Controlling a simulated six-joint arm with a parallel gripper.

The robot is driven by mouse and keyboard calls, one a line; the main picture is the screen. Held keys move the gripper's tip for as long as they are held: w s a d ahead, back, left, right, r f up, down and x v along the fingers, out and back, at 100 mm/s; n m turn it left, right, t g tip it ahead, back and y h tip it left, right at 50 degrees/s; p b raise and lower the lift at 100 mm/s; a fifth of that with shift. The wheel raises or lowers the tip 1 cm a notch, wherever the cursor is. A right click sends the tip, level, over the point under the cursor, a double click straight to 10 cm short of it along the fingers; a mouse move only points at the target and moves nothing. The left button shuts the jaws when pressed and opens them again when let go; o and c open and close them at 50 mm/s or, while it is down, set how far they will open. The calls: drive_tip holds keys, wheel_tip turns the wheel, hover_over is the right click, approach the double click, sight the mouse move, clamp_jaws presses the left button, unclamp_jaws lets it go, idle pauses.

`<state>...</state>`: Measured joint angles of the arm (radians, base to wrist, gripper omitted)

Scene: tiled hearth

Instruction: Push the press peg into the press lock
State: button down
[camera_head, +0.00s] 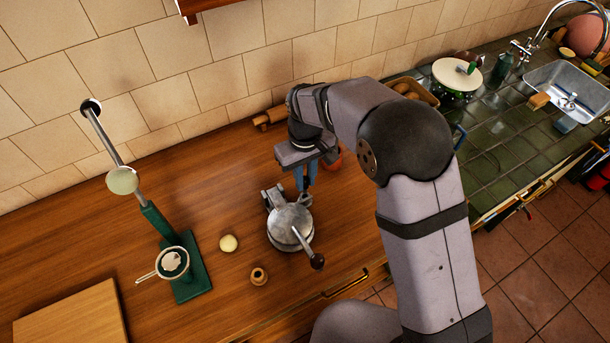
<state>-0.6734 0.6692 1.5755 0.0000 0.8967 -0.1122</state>
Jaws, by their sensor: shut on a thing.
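My gripper (305,186) points down at the back edge of a grey metal press (288,222). The press has a round top plate and a lever with a dark knob (316,261) towards the front right. The blue fingers are shut on a small part at the back of the press, which I take to be the press peg; the fingers and the small scale hide its shape. Grey metal brackets (272,197) show at the back left of the press. I cannot make out which part is the press lock, or whether the peg touches it.
A green stand with a tall lever (188,268) and a strainer (172,263) stands left. A wooden board (70,318) is front left. The tiled wall is close behind; the wooden counter's back left is clear.

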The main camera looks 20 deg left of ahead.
sight(305, 192)
drive_tip(key=shift+f, duration=0.45)
drive_tip(key=shift+f+b, duration=1.2)
drive_tip(key=shift+f, duration=0.75)
drive_tip(key=c, duration=1.3)
unclamp_jaws()
drive_tip(key=shift+c, duration=0.2)
drive_tip(key=shift+r+p, duration=0.3)
drive_tip(key=shift+r, duration=0.05)
drive_tip(key=shift+r, duration=0.35)
drive_tip(key=shift+r+p, duration=1.6)
drive_tip(key=shift+r, duration=0.15)
